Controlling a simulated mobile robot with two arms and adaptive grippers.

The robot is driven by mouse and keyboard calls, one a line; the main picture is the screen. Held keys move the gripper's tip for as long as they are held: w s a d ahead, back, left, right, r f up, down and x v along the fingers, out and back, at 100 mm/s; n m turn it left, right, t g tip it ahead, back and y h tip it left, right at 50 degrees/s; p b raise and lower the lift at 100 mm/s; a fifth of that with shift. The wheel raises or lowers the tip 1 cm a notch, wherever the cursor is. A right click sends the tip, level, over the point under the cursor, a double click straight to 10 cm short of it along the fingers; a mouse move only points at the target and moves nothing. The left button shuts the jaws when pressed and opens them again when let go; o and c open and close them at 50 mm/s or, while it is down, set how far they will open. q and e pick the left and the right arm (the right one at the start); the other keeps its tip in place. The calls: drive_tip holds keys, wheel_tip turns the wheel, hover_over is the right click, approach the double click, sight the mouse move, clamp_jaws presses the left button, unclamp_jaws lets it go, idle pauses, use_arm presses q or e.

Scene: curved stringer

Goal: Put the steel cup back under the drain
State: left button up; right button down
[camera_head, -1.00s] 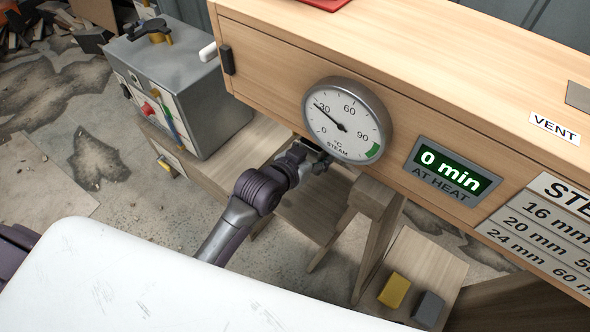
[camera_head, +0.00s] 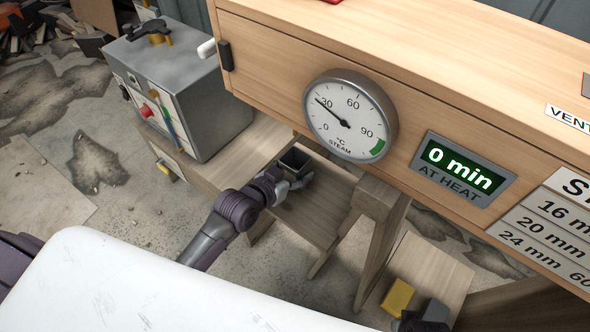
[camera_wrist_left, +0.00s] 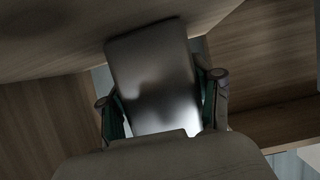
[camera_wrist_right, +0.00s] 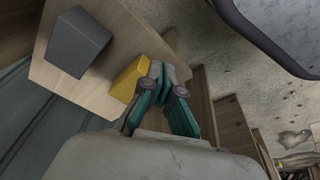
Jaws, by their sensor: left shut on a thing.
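The steel cup (camera_head: 294,161) is a dark, square, open-topped vessel below the steam box (camera_head: 480,110), left of the round gauge. My left gripper (camera_head: 290,180) is shut on it, and it stands roughly upright. In the left wrist view the cup (camera_wrist_left: 155,80) fills the space between the two fingers (camera_wrist_left: 162,108). I cannot tell whether its base touches the wooden board (camera_head: 312,208) beneath. My right gripper (camera_wrist_right: 163,78) looks shut and empty, close beside a yellow block.
The yellow block (camera_head: 397,295) and a grey block (camera_head: 435,309) sit on a low board at the lower right. A trestle leg (camera_head: 375,215) stands right of the cup. A grey metal unit (camera_head: 180,85) stands to the left. The gauge (camera_head: 350,115) overhangs close by.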

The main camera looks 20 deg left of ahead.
use_arm(q)
drive_tip(key=o, duration=1.4)
drive_tip(key=shift+f, duration=0.1)
use_arm(e)
drive_tip(key=shift+r, duration=0.1)
use_arm(q)
drive_tip(key=shift+s+a+r, duration=0.1)
drive_tip(key=shift+s+r, duration=0.1)
drive_tip(key=shift+s, duration=0.05)
drive_tip(key=p+v, duration=0.2)
drive_tip(key=v, duration=0.9)
drive_tip(key=shift+s+r, duration=0.1)
drive_tip(key=shift+s, duration=0.1)
use_arm(e)
drive_tip(key=s+f, duration=0.3)
drive_tip(key=f, duration=0.4)
drive_tip(key=shift+s+d, duration=0.25)
drive_tip(key=shift+s, duration=0.05)
